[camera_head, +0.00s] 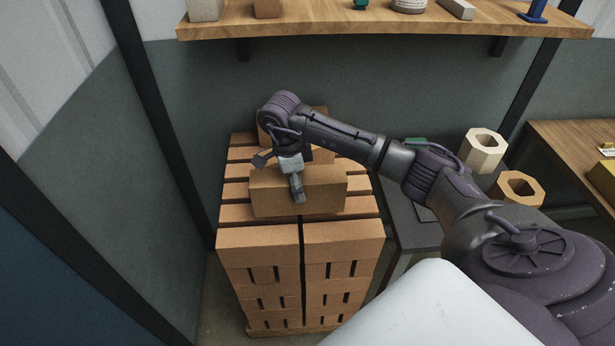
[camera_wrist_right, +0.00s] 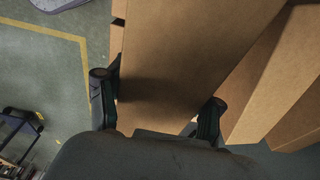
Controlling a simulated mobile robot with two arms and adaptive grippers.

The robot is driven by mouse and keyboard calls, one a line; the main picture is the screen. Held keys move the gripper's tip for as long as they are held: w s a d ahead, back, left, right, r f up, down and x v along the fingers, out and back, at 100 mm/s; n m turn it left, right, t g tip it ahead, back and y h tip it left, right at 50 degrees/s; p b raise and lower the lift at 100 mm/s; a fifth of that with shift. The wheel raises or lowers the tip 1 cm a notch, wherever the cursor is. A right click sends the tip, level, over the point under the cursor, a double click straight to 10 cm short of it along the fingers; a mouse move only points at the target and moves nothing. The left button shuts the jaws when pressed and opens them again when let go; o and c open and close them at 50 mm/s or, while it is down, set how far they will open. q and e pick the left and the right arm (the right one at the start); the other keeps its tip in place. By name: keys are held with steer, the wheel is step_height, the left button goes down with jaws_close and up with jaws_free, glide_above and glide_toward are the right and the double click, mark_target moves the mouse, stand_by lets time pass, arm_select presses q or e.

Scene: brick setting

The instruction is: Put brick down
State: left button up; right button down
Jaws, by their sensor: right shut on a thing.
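A tan brick (camera_head: 325,193) lies level over the top layer of the brick stack (camera_head: 258,239). It also fills the middle of the right wrist view (camera_wrist_right: 180,50). My right gripper (camera_head: 292,170) comes down on it from above, with one finger against its front face. In the right wrist view my right gripper (camera_wrist_right: 157,98) has a finger on either side of the brick. Whether the brick's underside touches the layer below is hidden. My left gripper is in neither view.
Another brick (camera_head: 267,130) stands behind the arm's wrist at the back of the stack. A wooden shelf (camera_head: 390,27) with several objects hangs above. Right of the stack a dark table (camera_head: 408,225) bears hollow octagonal blocks (camera_head: 482,150). A wall is close on the left.

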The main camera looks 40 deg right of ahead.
steer(key=shift+f+p, duration=0.6)
steer(key=shift+f, duration=1.25)
steer(key=shift+f, duration=0.15)
steer(key=shift+c, duration=0.9)
jaws_free()
steer(key=shift+s, duration=0.15)
